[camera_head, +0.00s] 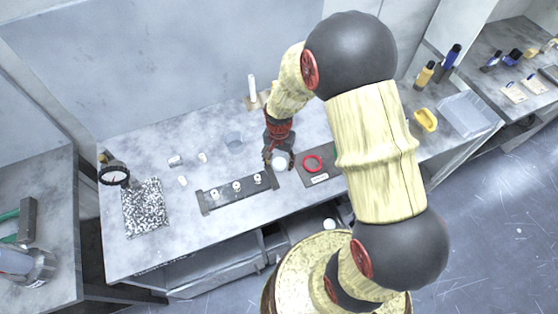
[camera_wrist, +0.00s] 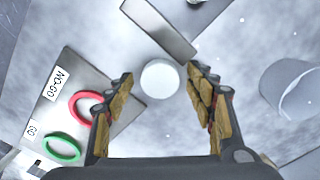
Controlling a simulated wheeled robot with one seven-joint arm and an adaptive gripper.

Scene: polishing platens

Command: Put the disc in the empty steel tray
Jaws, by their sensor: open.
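A white round disc (camera_head: 281,160) lies on the bench below my gripper (camera_head: 276,155). In the wrist view the disc (camera_wrist: 160,78) shows whole, centred between and just beyond the fingertips. My gripper (camera_wrist: 161,82) is open, one finger on each side of the disc with gaps, holding nothing. I cannot tell the height of the fingertips above the bench. No empty steel tray can be clearly picked out; my arm hides part of the bench to the right.
A grey bar (camera_head: 211,203) with several small white-topped parts lies left of the disc. A dark board (camera_head: 320,181) with a red ring (camera_head: 312,163) is close on the right. A clear cup (camera_head: 234,139) stands behind. A speckled plate (camera_head: 145,208) is farther left; a clear bin (camera_head: 470,113) is right.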

